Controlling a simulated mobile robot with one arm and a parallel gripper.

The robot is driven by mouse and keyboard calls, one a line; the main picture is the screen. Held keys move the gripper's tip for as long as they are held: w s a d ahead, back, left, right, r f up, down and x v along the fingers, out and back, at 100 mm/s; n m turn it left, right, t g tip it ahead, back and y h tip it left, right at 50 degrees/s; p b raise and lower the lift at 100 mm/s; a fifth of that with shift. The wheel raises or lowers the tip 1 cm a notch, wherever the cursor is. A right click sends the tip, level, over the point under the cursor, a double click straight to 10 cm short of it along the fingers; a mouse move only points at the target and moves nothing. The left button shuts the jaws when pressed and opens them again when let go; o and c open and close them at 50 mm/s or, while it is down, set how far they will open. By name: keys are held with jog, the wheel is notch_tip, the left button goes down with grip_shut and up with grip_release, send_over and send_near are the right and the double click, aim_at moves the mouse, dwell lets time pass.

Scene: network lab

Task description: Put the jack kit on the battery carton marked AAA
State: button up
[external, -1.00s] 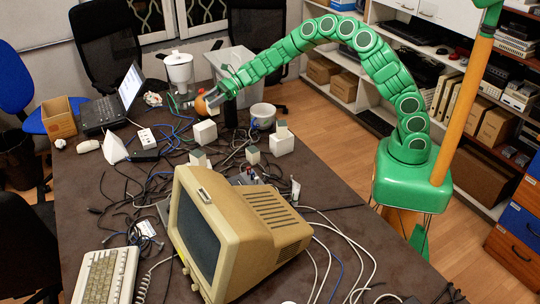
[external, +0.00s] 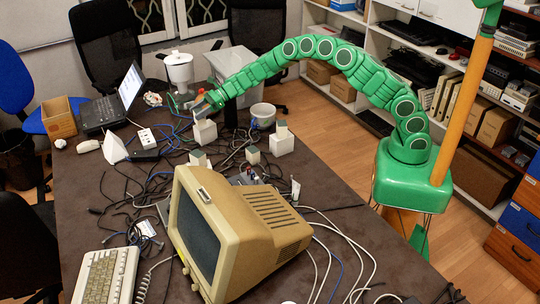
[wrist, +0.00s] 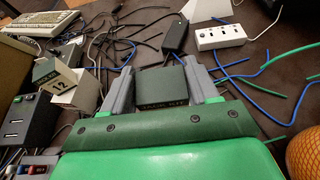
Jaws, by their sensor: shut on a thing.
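The jack kit (wrist: 163,86), a dark green box with lettering, sits between the fingers of my gripper (wrist: 162,83) in the wrist view. In the external view my gripper (external: 207,105) is low over a white carton (external: 204,133); the kit is too small there to make out clearly. I cannot tell whether the kit touches the carton. Other white cartons stand nearby, one (external: 282,145) with a small box on it. No AAA mark is legible in either view.
Loose cables cover much of the table (external: 85,185). A beige monitor (external: 235,235), keyboard (external: 105,275) and laptop (external: 112,105) stand on it. A white bowl (external: 263,115) is right of my gripper. A power strip (wrist: 220,37) and an orange round thing (wrist: 304,155) show in the wrist view.

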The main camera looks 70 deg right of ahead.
jog(key=shift+w+a+f, duration=0.1)
jog(key=shift+w+f, duration=0.15)
jog(key=shift+f, duration=1.5)
jog(key=shift+f, duration=0.1)
jog(key=o, duration=1.1)
jog(key=shift+v, duration=3.85)
